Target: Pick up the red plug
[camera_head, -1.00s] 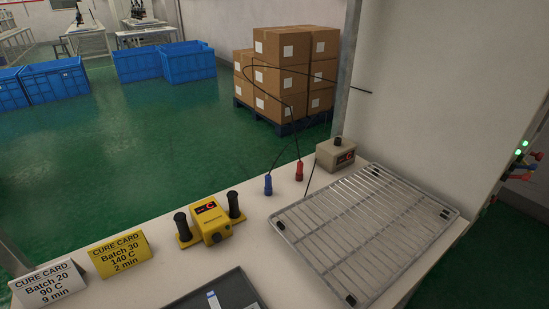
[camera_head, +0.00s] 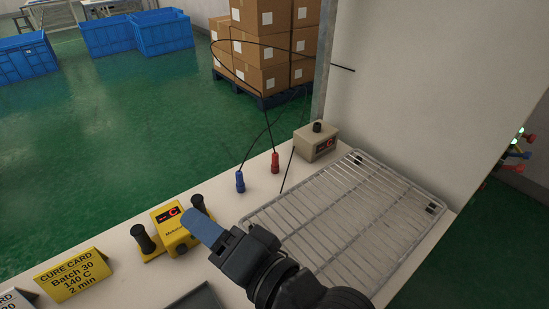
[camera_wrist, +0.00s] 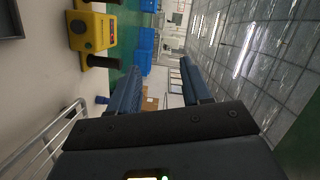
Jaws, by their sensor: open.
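The red plug (camera_head: 275,163) stands upright near the back edge of the white table, with a thin black cable rising from it. A blue plug (camera_head: 240,181) stands to its left, also on a black cable. My gripper (camera_head: 203,226) is in front of the yellow device, to the left of and nearer than the red plug, apart from it. In the wrist view my gripper (camera_wrist: 157,75) has its two blue fingers spread with nothing between them. I cannot make out the red plug in the wrist view.
A yellow device (camera_head: 172,232) with two black handles stands on the left. A wire rack (camera_head: 345,225) lies on the right, with a grey box (camera_head: 316,143) with a black knob behind it. A yellow cure card (camera_head: 72,275) stands at the front left. A wall (camera_head: 430,90) rises behind the rack.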

